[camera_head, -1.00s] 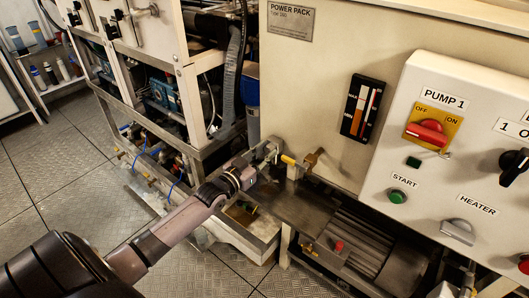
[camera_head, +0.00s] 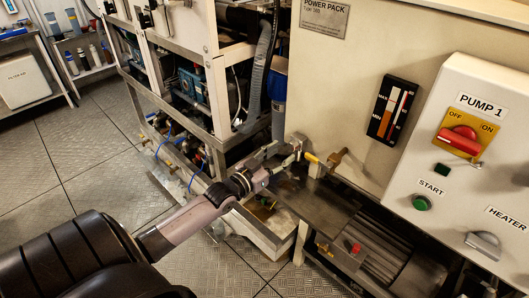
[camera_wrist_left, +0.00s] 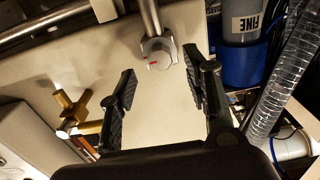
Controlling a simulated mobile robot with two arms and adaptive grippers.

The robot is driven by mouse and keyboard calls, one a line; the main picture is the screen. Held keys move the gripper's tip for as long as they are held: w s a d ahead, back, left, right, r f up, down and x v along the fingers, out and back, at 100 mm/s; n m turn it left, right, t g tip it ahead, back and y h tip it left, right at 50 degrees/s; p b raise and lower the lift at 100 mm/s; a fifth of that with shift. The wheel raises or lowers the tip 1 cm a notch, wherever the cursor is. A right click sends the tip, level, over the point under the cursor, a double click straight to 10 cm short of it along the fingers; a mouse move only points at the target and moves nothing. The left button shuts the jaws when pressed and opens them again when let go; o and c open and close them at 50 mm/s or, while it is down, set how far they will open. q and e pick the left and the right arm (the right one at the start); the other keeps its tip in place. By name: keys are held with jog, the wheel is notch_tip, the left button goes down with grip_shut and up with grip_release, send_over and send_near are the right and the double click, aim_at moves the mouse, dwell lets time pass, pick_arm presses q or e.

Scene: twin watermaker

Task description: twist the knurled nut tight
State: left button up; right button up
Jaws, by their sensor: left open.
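A silvery metal nut (camera_wrist_left: 160,52) with a small red mark sits at the end of a steel pipe (camera_wrist_left: 150,15) in the left wrist view. My left gripper (camera_wrist_left: 161,64) is open and empty. Its two dark fingers point toward the nut, one to each side of it in the picture, and I see no contact. In the head view my left gripper (camera_head: 287,150) is by the lower left corner of the power pack cabinet, where the nut is too small to make out clearly. My right gripper is in neither view.
A brass valve (camera_wrist_left: 72,110) stands left of the fingers in the left wrist view. A blue filter housing (camera_wrist_left: 243,62) and a ribbed hose (camera_wrist_left: 284,75) are on the right. The control panel (camera_head: 455,120) is at right in the head view.

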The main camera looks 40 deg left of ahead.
pick_arm(q)
jog(key=s, duration=0.8)
jog(key=shift+a, duration=0.35)
jog(key=shift+s+f, duration=0.1)
jog(key=s+f+g+y+p, duration=0.1)
jog(key=s+f+g, duration=0.25)
jog(key=f, duration=0.75)
jog(key=s+f+n+g, duration=0.15)
jog(key=s+f, duration=0.35)
jog(key=f, duration=0.5)
jog(key=s+f+g+y+p, duration=0.1)
jog(key=s+f+g, duration=0.25)
jog(key=f, duration=0.75)
jog(key=s+d+f+m+g, duration=0.1)
jog(key=s+d+f+g, duration=0.1)
jog(key=s+d+f, duration=0.3)
jog(key=s+d+f+m+g+p, duration=0.1)
jog(key=s+d+f+g, duration=0.2)
jog(key=s, duration=1.1)
jog(key=s+d+f+m+g, duration=0.1)
jog(key=s+d+f+g, duration=0.2)
jog(key=s+d+f, duration=0.4)
notch_tip(320, 180, down, 3)
jog(key=shift+s+r+h+p, duration=0.1)
jog(key=shift+s+h+p, duration=0.3)
jog(key=shift+s, duration=0.8)
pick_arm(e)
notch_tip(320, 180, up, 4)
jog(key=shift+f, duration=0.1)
